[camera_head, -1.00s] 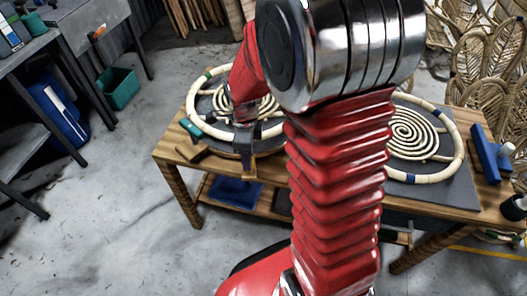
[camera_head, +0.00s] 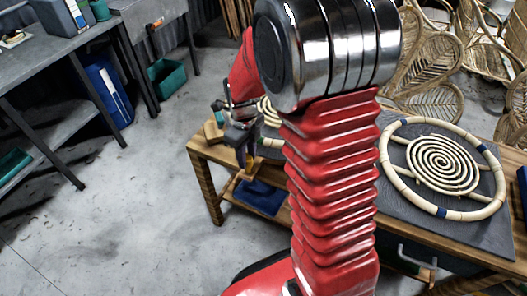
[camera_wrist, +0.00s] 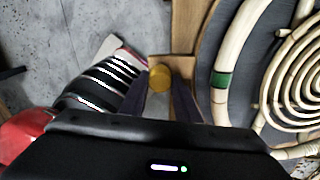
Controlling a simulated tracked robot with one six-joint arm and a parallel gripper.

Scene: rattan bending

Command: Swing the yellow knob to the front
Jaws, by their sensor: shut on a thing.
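In the wrist view, the round yellow knob (camera_wrist: 160,76) sits between the tips of my gripper (camera_wrist: 164,84), whose two dark fingers are closed on it. A wooden strip lies beside and behind the knob there. In the head view, my gripper (camera_head: 241,138) is at the front left part of the wooden workbench (camera_head: 207,195), pointing down. My arm hides much of the bench's middle.
A pale rattan ring with a spiral (camera_head: 440,165) lies on a dark mat at right. In the wrist view, a ring with a green band (camera_wrist: 221,80) is close right of my gripper. Grey tables (camera_head: 60,50) stand left. Floor before the bench is clear.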

